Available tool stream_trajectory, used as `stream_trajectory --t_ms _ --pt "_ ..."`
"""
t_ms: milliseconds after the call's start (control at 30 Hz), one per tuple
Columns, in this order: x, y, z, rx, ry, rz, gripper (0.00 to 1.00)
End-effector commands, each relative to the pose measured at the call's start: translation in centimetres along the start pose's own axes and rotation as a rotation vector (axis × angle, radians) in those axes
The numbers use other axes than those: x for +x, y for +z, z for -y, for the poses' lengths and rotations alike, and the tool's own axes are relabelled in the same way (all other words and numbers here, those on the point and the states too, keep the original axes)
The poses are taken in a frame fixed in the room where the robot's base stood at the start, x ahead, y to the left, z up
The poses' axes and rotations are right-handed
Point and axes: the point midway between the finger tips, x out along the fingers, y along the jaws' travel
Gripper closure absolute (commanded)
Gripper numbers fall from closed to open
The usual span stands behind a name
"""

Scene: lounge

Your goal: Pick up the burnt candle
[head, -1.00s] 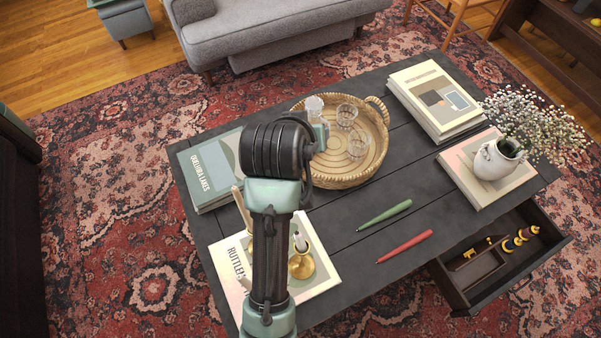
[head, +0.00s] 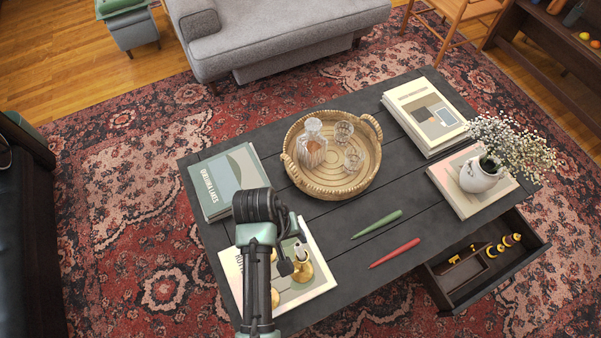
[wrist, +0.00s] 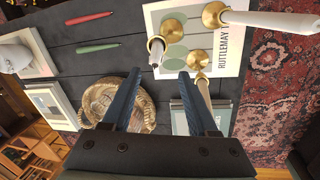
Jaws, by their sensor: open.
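The burnt candle (wrist: 155,54) is a short pale stub with a dark wick, standing in a brass holder (wrist: 173,27) on the RUTTLEMAY book (wrist: 234,68). In the head view the burnt candle (head: 301,253) shows just right of my arm. Taller candles (wrist: 268,20) (wrist: 204,94) stand in two other brass holders (wrist: 214,15) (wrist: 197,59) beside it. My gripper (wrist: 160,73) is open and empty above the table. In the wrist view the stub's wick end appears between the fingertips, but the remaining distance is unclear. My arm partly hides the candle group in the head view.
A woven tray (head: 354,191) with a decanter and glasses stands behind. A green book (head: 213,192) lies at left. A green pen (head: 377,224) and a red pen (head: 394,252) lie to the right. An open drawer (head: 533,257) juts out at the front right. A flower vase (head: 480,175) stands farther right.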

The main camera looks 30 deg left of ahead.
Motion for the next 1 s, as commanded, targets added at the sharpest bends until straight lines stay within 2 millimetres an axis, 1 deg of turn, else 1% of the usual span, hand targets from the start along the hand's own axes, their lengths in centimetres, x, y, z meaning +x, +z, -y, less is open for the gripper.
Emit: stream_trajectory --t_ms 33,267,500,533,633,833,867,1000 --pt "0.6 0.0 0.0 -0.001 0.0 0.0 0.41" --pt "2.2 -0.1 -0.2 0.001 0.0 -0.001 0.41" --pt "5.6 -0.2 -0.6 0.0 -0.001 0.0 0.41" --pt "5.9 -0.2 -0.6 0.0 -0.001 -0.001 0.41" --pt "6.4 -0.2 -0.7 0.0 0.0 -0.003 0.41" --pt "6.4 -0.2 -0.7 0.001 0.0 -0.004 0.41" --pt "6.4 -0.2 -0.7 0.001 0.0 -0.004 0.42" --pt "6.4 -0.2 -0.7 0.001 0.0 -0.003 0.68"
